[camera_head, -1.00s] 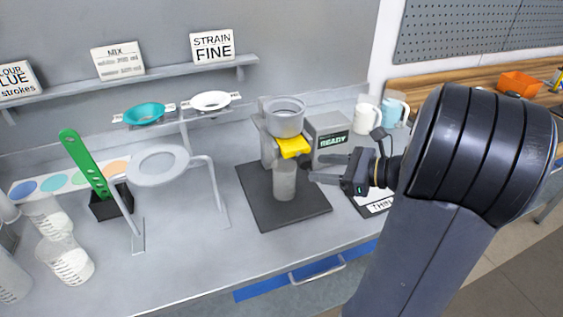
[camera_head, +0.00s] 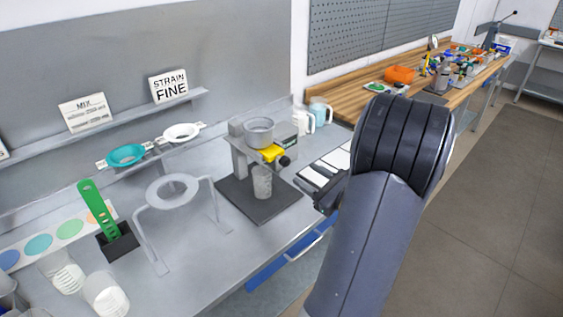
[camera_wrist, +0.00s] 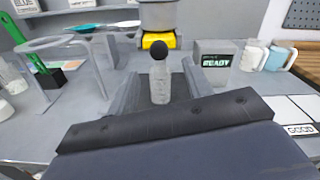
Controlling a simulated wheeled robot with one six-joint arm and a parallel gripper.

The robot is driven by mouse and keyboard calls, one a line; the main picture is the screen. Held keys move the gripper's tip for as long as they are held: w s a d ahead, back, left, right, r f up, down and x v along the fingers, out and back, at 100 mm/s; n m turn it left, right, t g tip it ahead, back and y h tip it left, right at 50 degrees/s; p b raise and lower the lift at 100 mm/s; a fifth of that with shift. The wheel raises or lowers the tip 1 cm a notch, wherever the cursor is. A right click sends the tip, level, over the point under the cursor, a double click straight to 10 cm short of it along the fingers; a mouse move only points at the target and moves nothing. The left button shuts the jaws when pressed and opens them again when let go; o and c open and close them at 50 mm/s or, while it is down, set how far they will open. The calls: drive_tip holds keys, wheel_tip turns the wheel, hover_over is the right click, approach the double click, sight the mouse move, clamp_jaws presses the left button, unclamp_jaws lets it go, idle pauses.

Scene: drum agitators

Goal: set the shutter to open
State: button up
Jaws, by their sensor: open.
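The shutter is a yellow slide (camera_head: 271,153) under the round grey hopper (camera_head: 259,132) of a stand. In the wrist view the yellow slide (camera_wrist: 158,41) is straight ahead. A black round knob (camera_wrist: 159,51) shows just in front of it; I cannot tell whether the two are joined. A clear cup (camera_head: 262,182) stands below the slide on the dark base. My gripper (camera_wrist: 159,72) is open and empty, its fingers left and right of the knob and cup in the picture, and nearer the camera. In the head view my arm mostly hides it.
A box reading READY (camera_wrist: 213,61) stands right of the stand, with mugs (camera_head: 319,114) beyond. Left are a ring stand (camera_head: 172,190), strainers (camera_head: 126,155) and a green stick in a black holder (camera_head: 118,242). Bench shows bare in front of the base.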

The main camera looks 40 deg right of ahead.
sight(288, 163)
drive_tip(key=w, duration=0.3)
drive_tip(key=w+p, duration=0.1)
drive_tip(key=w, duration=0.2)
drive_tip(key=w+a+p, duration=0.1)
drive_tip(key=w, duration=0.2)
drive_tip(key=shift+w, duration=0.1)
clamp_jaws()
idle(0.3)
